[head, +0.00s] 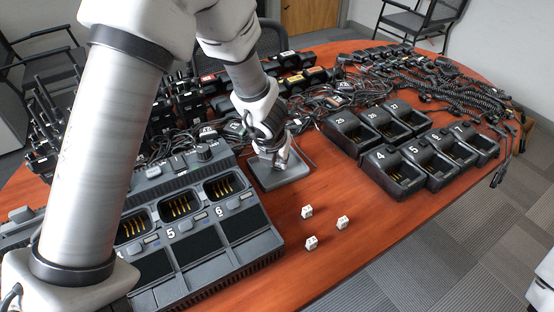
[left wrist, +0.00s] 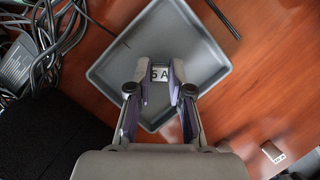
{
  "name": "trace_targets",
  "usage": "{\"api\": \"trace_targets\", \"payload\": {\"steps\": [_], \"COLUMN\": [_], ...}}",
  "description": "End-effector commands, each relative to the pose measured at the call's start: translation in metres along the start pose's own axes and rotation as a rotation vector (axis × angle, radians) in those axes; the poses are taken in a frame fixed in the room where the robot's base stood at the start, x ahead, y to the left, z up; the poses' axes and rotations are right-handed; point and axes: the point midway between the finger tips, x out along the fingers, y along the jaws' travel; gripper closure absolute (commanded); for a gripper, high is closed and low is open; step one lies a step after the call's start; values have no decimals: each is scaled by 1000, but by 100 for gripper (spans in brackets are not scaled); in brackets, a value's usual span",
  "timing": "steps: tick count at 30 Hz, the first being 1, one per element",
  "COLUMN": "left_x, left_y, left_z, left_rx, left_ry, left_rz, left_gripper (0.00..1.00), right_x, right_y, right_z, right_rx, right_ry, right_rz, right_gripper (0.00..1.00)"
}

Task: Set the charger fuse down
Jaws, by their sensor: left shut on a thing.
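The charger fuse (left wrist: 160,73), a small white block marked "5 A", sits between the fingertips of my left gripper (left wrist: 160,90) in the left wrist view. My left gripper (head: 279,160) is shut on it, pointing down over a shallow grey tray (head: 272,184). The tray (left wrist: 108,73) also fills the middle of the left wrist view, and its floor shows no other object. I cannot tell whether the fuse touches the tray floor. In the head view the fuse is mostly hidden by the fingers. My right gripper is not in view.
Three white cubes (head: 307,212) lie on the wooden table right of the large charger (head: 181,215). Single chargers (head: 392,175) stand at the right. Coiled cables (head: 440,85) and radios crowd the back. Bare table lies around the cubes.

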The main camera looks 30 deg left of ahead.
Motion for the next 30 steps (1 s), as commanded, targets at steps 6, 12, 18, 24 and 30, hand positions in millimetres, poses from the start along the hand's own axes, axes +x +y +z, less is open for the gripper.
{"api": "trace_targets", "payload": {"steps": [6, 12, 18, 24, 30], "left_x": [0, -2, -37, -93, -123], "left_y": [0, 0, 0, 0, 0], "left_z": [0, 1, 5, 6, 4], "left_rx": [0, 0, 2, 1, 1], "left_ry": [0, 0, -2, -1, 0], "left_rz": [0, 0, 0, 1, 1], "left_gripper": [55, 55, 55, 55, 55], "right_x": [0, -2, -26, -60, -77], "right_y": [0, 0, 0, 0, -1], "right_z": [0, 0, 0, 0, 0], "right_rx": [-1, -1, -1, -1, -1], "right_ry": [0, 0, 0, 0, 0], "right_rz": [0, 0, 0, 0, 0], "right_gripper": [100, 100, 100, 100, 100]}}
